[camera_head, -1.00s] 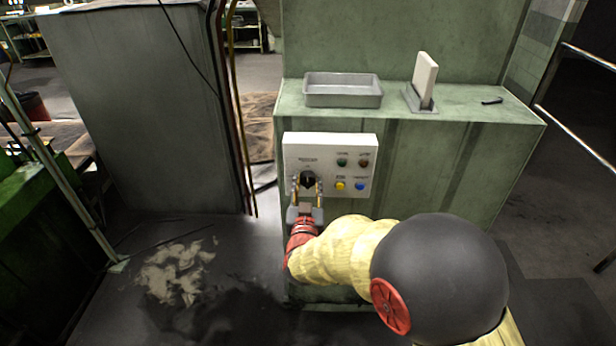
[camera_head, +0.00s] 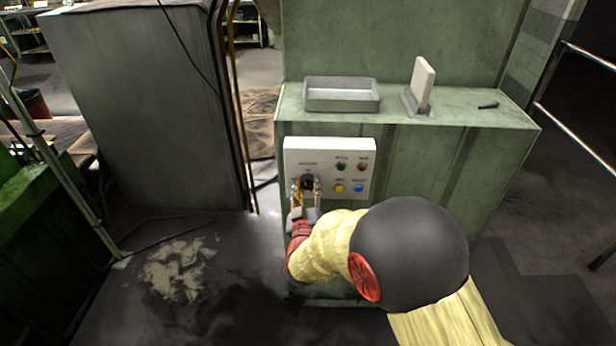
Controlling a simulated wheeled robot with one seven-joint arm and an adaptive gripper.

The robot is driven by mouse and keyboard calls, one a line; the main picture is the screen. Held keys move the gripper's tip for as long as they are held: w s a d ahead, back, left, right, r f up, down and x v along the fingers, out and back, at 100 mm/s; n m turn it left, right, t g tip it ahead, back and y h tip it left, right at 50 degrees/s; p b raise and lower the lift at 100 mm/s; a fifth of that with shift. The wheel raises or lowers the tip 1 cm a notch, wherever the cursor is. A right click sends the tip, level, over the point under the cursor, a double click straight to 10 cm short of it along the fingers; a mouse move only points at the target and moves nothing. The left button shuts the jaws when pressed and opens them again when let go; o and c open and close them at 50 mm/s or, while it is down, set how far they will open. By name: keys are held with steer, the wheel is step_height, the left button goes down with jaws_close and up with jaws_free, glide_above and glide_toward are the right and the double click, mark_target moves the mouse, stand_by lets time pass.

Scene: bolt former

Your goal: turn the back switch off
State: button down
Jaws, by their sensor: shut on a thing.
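A white control panel (camera_head: 330,150) is mounted on the front of the green machine body. At its left is a black rotary switch (camera_head: 308,181) with small lettering above it. My gripper (camera_head: 307,187) is at the panel, with its fingers on either side of the switch knob and shut on it. The fingers hide part of the knob, so its exact angle is hard to tell. To the right of the switch are a yellow button (camera_head: 339,188), a blue button (camera_head: 359,188) and two dark lamps or buttons above them.
A grey metal tray (camera_head: 342,107), a white upright plate in a grey holder (camera_head: 418,102) and a small dark object (camera_head: 488,105) are on the green ledge. A grey cabinet (camera_head: 145,110) with hanging cables stands at left. Metal rails are at right.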

steer(key=n+p, duration=0.2)
steer(key=shift+r+n, duration=0.1)
steer(key=shift+n, duration=0.2)
steer(key=shift+n+p, duration=0.65)
steer(key=shift+n, duration=0.75)
steer(key=c, duration=1.3)
jaws_free()
steer(key=shift+o, duration=0.2)
steer(key=s+p, duration=0.1)
steer(key=s, duration=0.7)
steer(key=shift+a, duration=0.15)
